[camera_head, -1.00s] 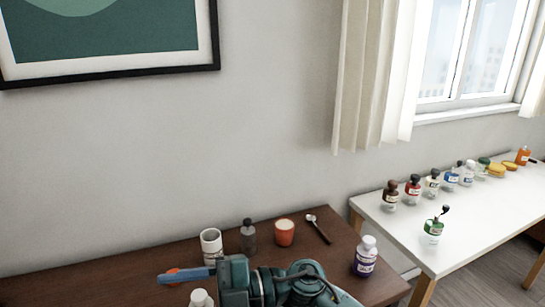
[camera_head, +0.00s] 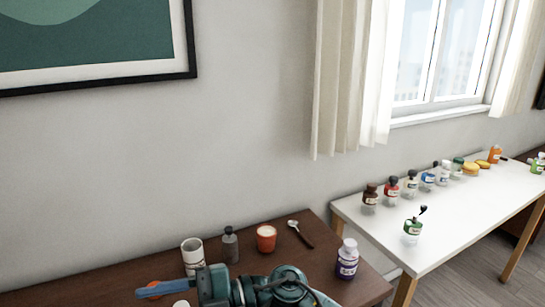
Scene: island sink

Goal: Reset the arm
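One of my arms shows at the bottom of the head view, a teal arm with a gripper (camera_head: 165,289) whose blue finger points left over the brown table (camera_head: 110,277). Only one finger shows clearly, so I cannot tell whether it is open or shut. The arm comes in from the bottom edge, right of the gripper, which fits my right arm. My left arm and gripper are out of view. An orange item (camera_head: 148,284) is partly hidden behind the finger, and a white lid (camera_head: 181,303) shows just below it.
A white table (camera_head: 455,222) at the right holds several small bottles and yellow items. A narrow gap separates the tables.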

